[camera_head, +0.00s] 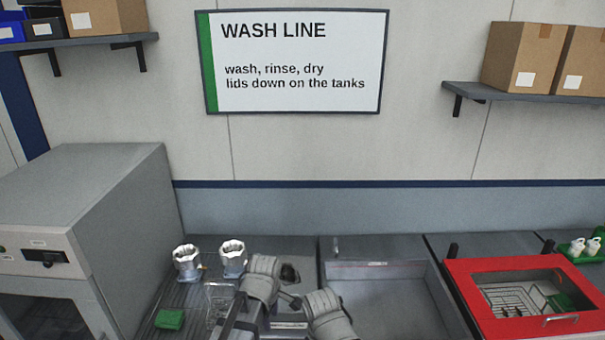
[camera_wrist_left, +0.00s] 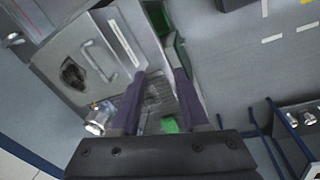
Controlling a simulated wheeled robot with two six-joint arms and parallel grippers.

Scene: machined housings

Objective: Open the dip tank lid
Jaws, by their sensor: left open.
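A grey flat lid-like panel (camera_wrist_left: 115,58) with a bar handle (camera_wrist_left: 98,62) and a white label strip shows in the left wrist view. A dark opening or fitting (camera_wrist_left: 72,75) lies beside the handle. In the head view my arm links hide most of this panel; its dark fitting (camera_head: 290,273) shows just behind them. The panel looks flat and down; I cannot read its label. My left gripper (camera_wrist_left: 160,73) is open and empty, its fingers apart beside the panel, over the rack side. The handle is not between the fingers. My right gripper is not in view.
Two metal housings (camera_head: 187,262) (camera_head: 233,258) and a green block (camera_head: 170,318) stand on the ribbed surface at left, beside a grey cabinet (camera_head: 110,215). A grey open basin (camera_head: 385,270) is right of my arm. A red-framed tank (camera_head: 475,300) with a basket inside stands farther right.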

